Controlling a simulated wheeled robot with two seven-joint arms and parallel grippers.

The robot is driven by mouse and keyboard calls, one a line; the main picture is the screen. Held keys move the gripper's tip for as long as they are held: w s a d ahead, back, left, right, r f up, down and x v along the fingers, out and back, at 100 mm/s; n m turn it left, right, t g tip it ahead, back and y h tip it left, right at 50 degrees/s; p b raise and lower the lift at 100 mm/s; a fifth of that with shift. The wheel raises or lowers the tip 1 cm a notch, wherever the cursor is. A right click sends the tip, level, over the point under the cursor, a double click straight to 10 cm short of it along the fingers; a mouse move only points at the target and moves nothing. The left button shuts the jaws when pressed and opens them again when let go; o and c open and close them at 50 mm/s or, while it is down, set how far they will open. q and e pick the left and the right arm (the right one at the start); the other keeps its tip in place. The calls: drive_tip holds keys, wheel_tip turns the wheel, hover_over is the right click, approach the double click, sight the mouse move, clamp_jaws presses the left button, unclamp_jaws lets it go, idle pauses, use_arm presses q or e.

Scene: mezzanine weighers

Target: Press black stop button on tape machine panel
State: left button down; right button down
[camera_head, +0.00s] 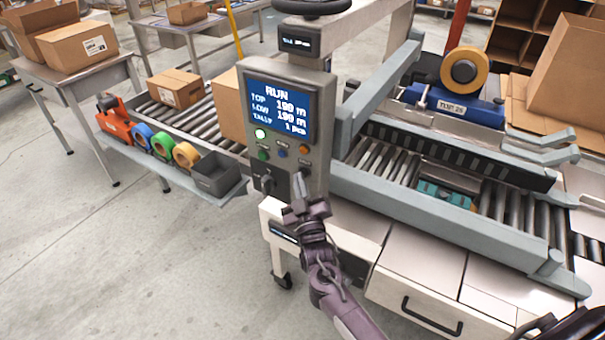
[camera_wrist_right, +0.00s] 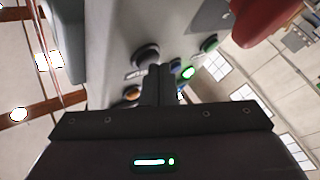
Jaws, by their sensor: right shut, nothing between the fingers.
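The tape machine's grey control panel (camera_head: 318,128) stands upright in the middle of the head view. Its blue screen (camera_head: 281,108) reads RUN. Below are a lit green lamp (camera_head: 260,133), a green button (camera_head: 263,154), a blue one (camera_head: 282,153) and an orange one (camera_head: 303,149). The black button (camera_wrist_right: 146,54) shows clearly in the right wrist view, just left of my fingertips; in the head view my fingers partly cover that area. My right gripper (camera_head: 299,180) is shut and empty, pointing up at the lower panel. Contact cannot be told. My left gripper is not in view.
A black selector knob (camera_head: 267,183) sits at the panel's lower left. A grey bin (camera_head: 218,178) and tape rolls (camera_head: 162,145) lie on a shelf to the left. The roller bed and side rail (camera_head: 430,218) extend right. A white drawer cabinet (camera_head: 420,290) stands below.

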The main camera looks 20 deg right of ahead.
drive_tip(key=shift+w+d, duration=0.15)
idle(0.3)
drive_tip(key=shift+s+a, duration=0.55)
drive_tip(key=shift+a, duration=0.1)
drive_tip(key=shift+s+a+p, duration=0.35)
drive_tip(key=shift+a+p, duration=0.15)
drive_tip(key=s+a, duration=0.2)
drive_tip(key=a, duration=0.1)
drive_tip(key=shift+s+p, duration=0.2)
drive_tip(key=shift+p, duration=0.2)
